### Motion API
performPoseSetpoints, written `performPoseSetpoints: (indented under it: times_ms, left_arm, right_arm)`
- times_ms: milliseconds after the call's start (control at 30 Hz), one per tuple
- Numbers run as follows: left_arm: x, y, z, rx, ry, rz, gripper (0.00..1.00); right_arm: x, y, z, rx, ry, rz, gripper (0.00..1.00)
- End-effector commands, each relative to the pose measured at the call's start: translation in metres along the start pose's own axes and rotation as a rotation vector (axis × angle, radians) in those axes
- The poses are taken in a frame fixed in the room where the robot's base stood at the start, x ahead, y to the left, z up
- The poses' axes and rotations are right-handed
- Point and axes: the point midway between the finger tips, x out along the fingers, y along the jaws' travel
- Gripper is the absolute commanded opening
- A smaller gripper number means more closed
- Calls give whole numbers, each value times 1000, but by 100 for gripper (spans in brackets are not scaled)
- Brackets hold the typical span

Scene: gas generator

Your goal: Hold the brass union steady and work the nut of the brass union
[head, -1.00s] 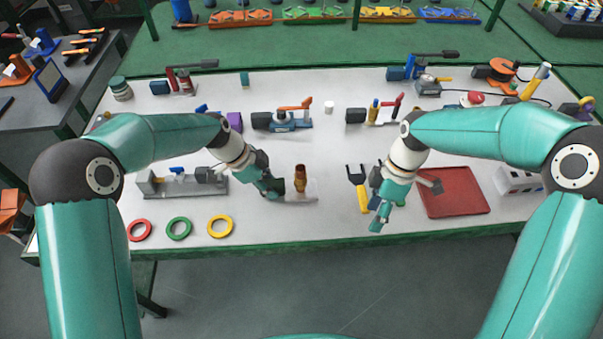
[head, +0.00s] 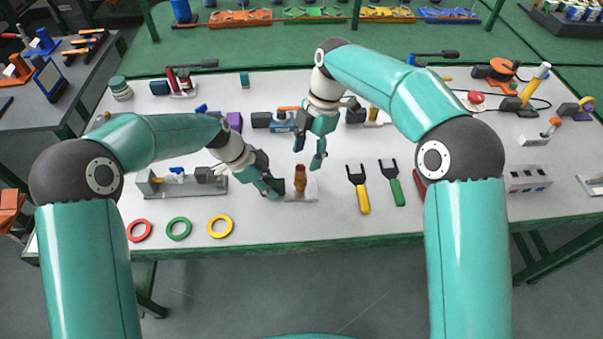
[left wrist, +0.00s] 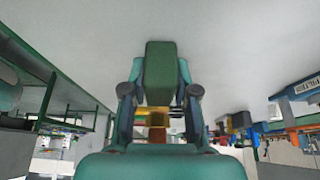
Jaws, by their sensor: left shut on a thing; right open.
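The brass union (head: 300,176) stands upright on a pale plate (head: 302,194) near the front middle of the bench. My left gripper (head: 277,187) is shut on a dark green block beside the union, at its left. In the left wrist view this green block (left wrist: 160,72) sits between my left fingers, with a brass-coloured part (left wrist: 157,119) showing past it. My right gripper (head: 310,155) is open and empty, with fingers pointing down, just above and behind the union in the picture. Whether it touches the union's top cannot be told.
A yellow-handled fork tool (head: 361,190) and a green-handled one (head: 392,183) lie right of the union. Red, green and yellow rings (head: 220,226) lie at the front left. A vise-like fixture (head: 180,182) stands left. A blue valve fixture (head: 284,121) stands behind.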

Motion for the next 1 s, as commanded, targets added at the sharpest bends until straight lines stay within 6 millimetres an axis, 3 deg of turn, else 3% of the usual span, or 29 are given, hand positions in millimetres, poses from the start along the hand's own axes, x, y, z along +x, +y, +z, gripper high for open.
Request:
performPoseSetpoints:
  times_ms: [300, 500, 933, 1000]
  left_arm:
    - [0, 1, 0, 0, -1, 2, 0]
    - [0, 1, 0, 0, -1, 2, 0]
    - [1, 1, 0, 0, -1, 3, 0]
    - [1, 1, 0, 0, -1, 3, 0]
  right_arm:
    - [45, -1, 0, 2, 1, -4, 56]
    - [63, -1, 0, 2, 0, -1, 56]
    - [71, 0, 1, 3, 0, 0, 56]
    - [70, 0, 1, 3, 0, 0, 48]
